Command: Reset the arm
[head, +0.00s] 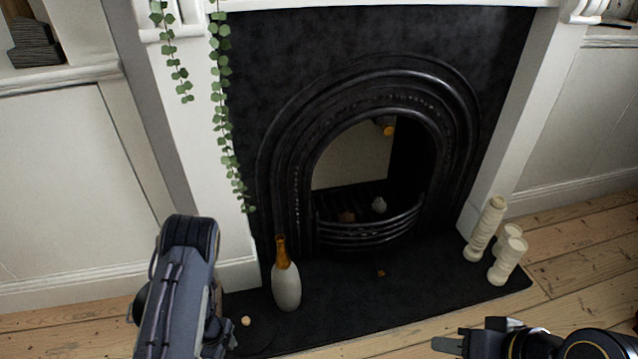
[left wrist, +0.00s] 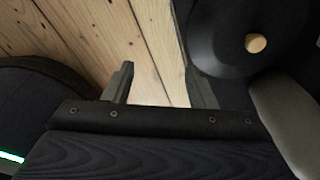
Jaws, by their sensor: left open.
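My left arm (head: 180,285) comes up at the lower left of the head view, in front of the hearth's left end. Its fingertips do not show clearly there. In the left wrist view my left gripper (left wrist: 158,84) is open, its two fingers wide apart with only floorboards (left wrist: 150,40) seen between them. My right gripper (head: 455,340) is at the bottom right of the head view, low over the floor and pointing left. I see nothing held in it, but its finger gap is unclear.
Several cream candles (head: 507,262) stand at the hearth's right. A black fireplace (head: 370,90) and hanging ivy (head: 222,85) are behind.

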